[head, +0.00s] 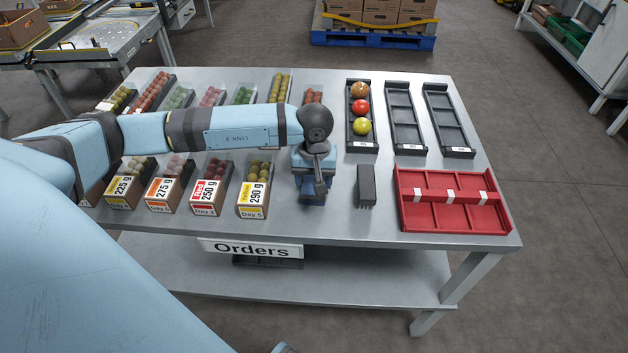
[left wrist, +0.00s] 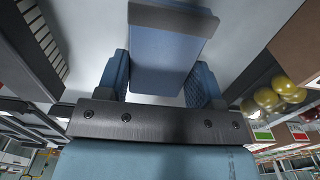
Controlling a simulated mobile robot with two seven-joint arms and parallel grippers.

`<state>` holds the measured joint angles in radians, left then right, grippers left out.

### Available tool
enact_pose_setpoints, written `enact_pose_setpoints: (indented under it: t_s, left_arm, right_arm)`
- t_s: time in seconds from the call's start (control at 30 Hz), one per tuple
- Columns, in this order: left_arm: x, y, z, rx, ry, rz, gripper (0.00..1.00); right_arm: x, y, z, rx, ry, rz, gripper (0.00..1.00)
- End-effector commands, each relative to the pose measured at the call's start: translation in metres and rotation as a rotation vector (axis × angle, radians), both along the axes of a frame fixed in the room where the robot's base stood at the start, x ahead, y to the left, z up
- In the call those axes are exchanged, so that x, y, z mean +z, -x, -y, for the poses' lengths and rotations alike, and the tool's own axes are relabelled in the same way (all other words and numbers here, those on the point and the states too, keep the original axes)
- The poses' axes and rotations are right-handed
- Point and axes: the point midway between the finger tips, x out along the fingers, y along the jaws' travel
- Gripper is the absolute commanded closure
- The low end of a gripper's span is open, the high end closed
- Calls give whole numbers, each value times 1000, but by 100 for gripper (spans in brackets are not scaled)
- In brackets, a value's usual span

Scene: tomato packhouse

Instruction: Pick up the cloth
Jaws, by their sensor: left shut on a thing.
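In the head view my left gripper (head: 314,182) points down over the table, between the 290 g box and a dark grey block. There the arm and hand hide most of the cloth, and I cannot tell whether it touches the tabletop. My right gripper is not in view.
The dark grey block (head: 366,186) stands close right of my left gripper. The 290 g box (head: 252,203) of yellow tomatoes is close left. A red divided tray (head: 414,222) and black trays (head: 405,149) fill the table's right side. The front edge is near.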

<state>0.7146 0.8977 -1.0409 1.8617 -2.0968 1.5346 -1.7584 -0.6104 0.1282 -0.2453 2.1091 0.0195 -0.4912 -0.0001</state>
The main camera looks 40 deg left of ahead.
Motion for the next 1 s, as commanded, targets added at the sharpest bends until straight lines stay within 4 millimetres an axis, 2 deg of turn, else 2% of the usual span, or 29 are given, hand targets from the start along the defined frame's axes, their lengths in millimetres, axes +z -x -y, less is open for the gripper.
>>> enact_pose_setpoints:
  t_s: [0.17, 0.27, 0.5, 0.7, 0.83, 1.0]
  left_arm:
    - [22, -1, 0, 0, 0, 4, 62]
    - [42, -1, 0, -1, 0, 4, 62]
    - [113, -1, 0, -1, -1, 7, 62]
    - [162, -1, 0, 0, 0, 6, 62]
    - [182, -1, 0, -1, -1, 3, 62]
    - [195, -1, 0, 0, 0, 2, 62]
  right_arm:
    - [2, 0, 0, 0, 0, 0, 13]
    - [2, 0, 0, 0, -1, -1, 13]
    - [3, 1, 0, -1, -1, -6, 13]
    - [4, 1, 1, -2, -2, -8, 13]
    - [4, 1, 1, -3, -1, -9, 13]
    - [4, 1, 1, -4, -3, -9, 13]
